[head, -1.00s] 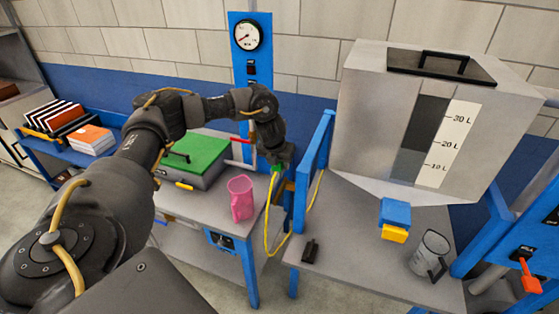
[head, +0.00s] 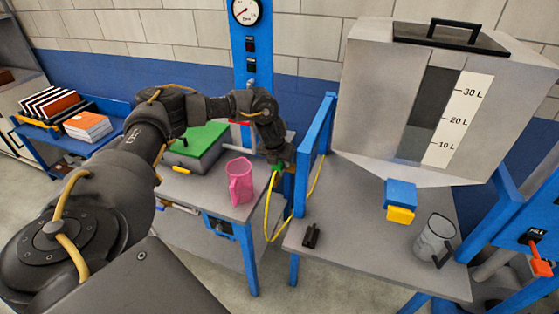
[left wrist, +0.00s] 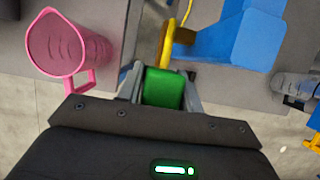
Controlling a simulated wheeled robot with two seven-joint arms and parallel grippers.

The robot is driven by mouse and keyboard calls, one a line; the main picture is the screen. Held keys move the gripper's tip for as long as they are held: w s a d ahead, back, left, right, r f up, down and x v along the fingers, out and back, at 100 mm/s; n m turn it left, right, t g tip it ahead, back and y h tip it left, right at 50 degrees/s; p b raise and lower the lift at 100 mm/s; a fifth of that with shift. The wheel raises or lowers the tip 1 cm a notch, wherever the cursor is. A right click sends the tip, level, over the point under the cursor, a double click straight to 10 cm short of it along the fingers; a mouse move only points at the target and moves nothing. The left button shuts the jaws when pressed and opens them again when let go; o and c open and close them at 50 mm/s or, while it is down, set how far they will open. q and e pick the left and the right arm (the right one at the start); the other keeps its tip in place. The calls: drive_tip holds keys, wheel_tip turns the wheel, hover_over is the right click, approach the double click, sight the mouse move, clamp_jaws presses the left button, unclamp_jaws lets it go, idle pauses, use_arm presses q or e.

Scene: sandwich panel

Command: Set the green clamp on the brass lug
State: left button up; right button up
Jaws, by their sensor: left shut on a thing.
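My left gripper (head: 277,162) is shut on the green clamp (head: 277,169), beside the blue frame between the two benches. In the left wrist view the clamp (left wrist: 163,88) sits between the two fingers. A yellow cable (head: 267,218) hangs from the clamp in a loop. A brownish stub, apparently the brass lug (left wrist: 185,36), stands out from a blue bracket just beyond the clamp, partly behind the cable. The clamp and the lug look apart in that view; their depth difference is hard to judge. My right gripper is not in view.
A pink jug (head: 239,182) stands close to the left of my gripper. The blue frame (head: 315,155) rises on its right. The right bench holds a black block (head: 311,236), a blue and yellow block (head: 400,199), a clear mug (head: 434,240) and a large tank (head: 375,100).

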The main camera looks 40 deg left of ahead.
sight(280, 169)
use_arm(q)
drive_tip(key=shift+f+b, duration=0.45)
drive_tip(key=shift+f, duration=0.75)
drive_tip(key=shift+f+b, duration=0.5)
drive_tip(key=o, duration=1.1)
drive_tip(key=shift+o, duration=0.2)
drive_tip(key=b+v, duration=0.1)
drive_tip(key=v, duration=1)
drive_tip(key=shift+w+f, duration=0.1)
